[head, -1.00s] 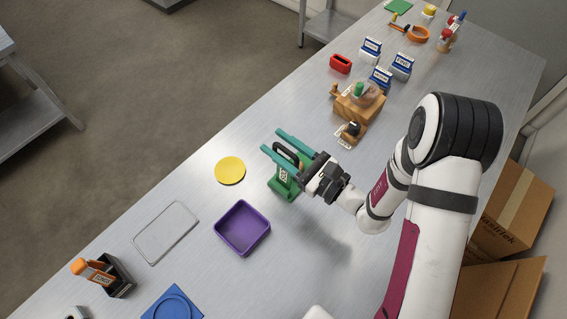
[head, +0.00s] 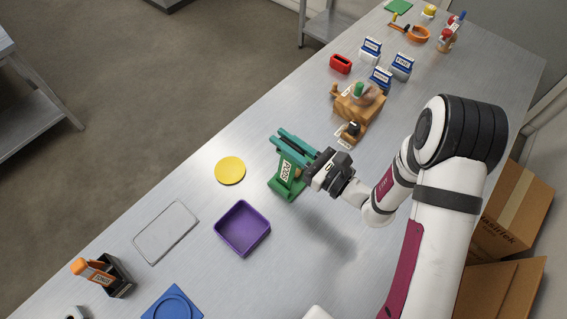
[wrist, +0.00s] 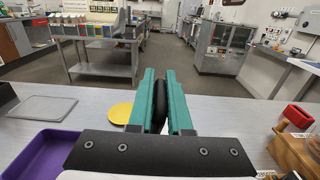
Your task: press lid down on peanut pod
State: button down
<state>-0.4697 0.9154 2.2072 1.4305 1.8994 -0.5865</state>
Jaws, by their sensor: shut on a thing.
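My gripper (head: 281,138) has teal fingers and is shut on a black rounded handle (wrist: 159,108), which shows between the fingers in the wrist view. In the head view the fingers sit at the upper part of a green stand (head: 281,188) with a white label, and they hide most of the handle. What hangs below the handle is hidden. A tan wooden block (head: 346,107) farther along the table bears a rounded brownish piece with a green knob (head: 359,89). I cannot tell for certain which items are the lid and the peanut pod.
A yellow disc (head: 230,171), purple tray (head: 246,251), grey flat plate (head: 165,232) and black holder with an orange-handled tool (head: 119,279) lie to the left. A red container (head: 341,64) and blue-white labelled packs (head: 402,66) stand beyond the block. Bare table surrounds the stand.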

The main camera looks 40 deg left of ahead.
jog(key=shift+w, duration=0.2)
jog(key=shift+w+f+m, duration=0.35)
jog(key=shift+w+m, duration=0.5)
jog(key=shift+m, duration=0.05)
jog(key=shift+w+f+m, duration=0.35)
jog(key=shift+w+m, duration=0.45)
jog(key=shift+w, duration=0.1)
jog(key=shift+w+f+m, duration=0.55)
jog(key=shift+w+m, duration=0.25)
